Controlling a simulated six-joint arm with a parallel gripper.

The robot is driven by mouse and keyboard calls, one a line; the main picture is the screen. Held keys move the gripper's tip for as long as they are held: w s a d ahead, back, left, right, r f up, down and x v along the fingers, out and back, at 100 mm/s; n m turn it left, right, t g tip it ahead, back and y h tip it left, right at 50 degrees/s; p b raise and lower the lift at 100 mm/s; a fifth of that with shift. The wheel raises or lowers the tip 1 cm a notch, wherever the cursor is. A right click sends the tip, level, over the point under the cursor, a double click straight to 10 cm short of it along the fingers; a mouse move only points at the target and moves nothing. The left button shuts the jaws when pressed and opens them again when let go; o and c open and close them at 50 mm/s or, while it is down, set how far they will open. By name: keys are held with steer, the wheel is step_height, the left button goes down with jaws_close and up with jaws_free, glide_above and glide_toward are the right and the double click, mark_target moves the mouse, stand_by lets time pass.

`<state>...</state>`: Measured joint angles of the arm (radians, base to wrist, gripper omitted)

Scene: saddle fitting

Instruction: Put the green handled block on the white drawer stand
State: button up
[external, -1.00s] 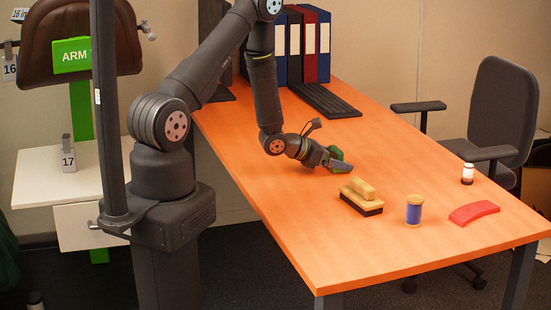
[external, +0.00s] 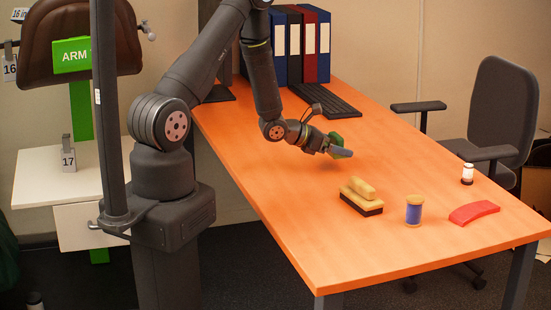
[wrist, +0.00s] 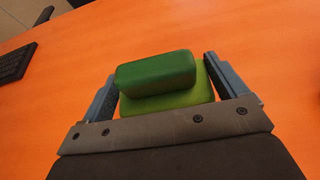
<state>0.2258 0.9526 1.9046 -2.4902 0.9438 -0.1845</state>
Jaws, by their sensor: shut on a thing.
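The green handled block (wrist: 157,74) shows in the wrist view between the two fingers of my gripper (wrist: 160,88), its darker green handle on top of a lighter green base. In the external view my gripper (external: 335,146) is shut on the block (external: 334,138), which is partly hidden by the gripper and held a little above the orange table. The white drawer stand (external: 38,182) is at the left, behind my arm's base. Its top carries a small grey holder with a 17 tag (external: 68,158).
On the orange table (external: 290,215) are a wooden brush (external: 361,196), a blue spool (external: 414,211), a red curved piece (external: 474,212), a small bottle (external: 467,174), a keyboard (external: 325,99) and binders (external: 300,45).

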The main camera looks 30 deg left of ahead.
steer(key=s+d+r, duration=0.7)
steer(key=s+r, duration=0.2)
steer(key=r, duration=0.3)
steer(key=m+g+y, duration=1.9)
steer(key=m, duration=1.7)
glide_above(96, 187)
steer(key=f, duration=2.6)
steer(key=shift+s+d+f, duration=0.15)
steer(key=shift+d+f, duration=0.05)
steer(key=shift+f, duration=2.2)
